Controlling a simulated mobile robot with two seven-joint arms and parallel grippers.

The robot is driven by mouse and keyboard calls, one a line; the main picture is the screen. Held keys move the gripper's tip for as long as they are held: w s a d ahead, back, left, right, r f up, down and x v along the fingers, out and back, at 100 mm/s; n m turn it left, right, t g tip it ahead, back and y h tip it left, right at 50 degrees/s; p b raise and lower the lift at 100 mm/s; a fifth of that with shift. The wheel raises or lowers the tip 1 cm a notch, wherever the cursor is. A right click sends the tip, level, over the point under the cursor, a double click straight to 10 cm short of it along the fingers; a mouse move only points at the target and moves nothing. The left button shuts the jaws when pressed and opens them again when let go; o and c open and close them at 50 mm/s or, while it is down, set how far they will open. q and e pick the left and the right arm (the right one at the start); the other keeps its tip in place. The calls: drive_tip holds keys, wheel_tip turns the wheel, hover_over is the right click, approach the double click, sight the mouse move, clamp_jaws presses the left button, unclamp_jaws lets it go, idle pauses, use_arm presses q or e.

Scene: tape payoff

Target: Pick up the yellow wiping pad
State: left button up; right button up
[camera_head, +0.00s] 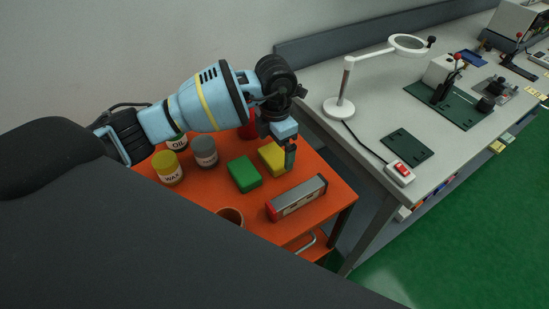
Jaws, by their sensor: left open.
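The yellow wiping pad (271,158) lies on the orange cart top (327,175), near its back right side. My left gripper (289,158) is open, pointing down right at the pad's right side. One finger shows beside the pad; the other finger is hidden, and I cannot tell whether the gripper touches the pad. My right gripper is not in view.
A green pad (244,174) sits just left of the yellow one. A grey-red level-like block (297,198) lies in front. A wax jar (168,168), a grey jar (204,151) and a brown cup (231,215) stand nearby. A grey workbench (368,165) with a magnifier lamp (341,106) is at right.

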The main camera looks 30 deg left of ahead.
sight(275, 154)
use_arm(q)
wheel_tip(275, 154, down, 4)
drive_tip(key=shift+a, duration=0.1)
drive_tip(key=c, duration=0.9)
drive_tip(key=shift+r, duration=0.15)
wheel_tip(275, 154, up, 10)
drive_tip(key=shift+f, duration=0.1)
drive_tip(key=o, duration=0.5)
drive_tip(key=shift+c, duration=0.2)
drive_tip(key=c, duration=0.4)
drive_tip(key=shift+s+f, duration=0.1)
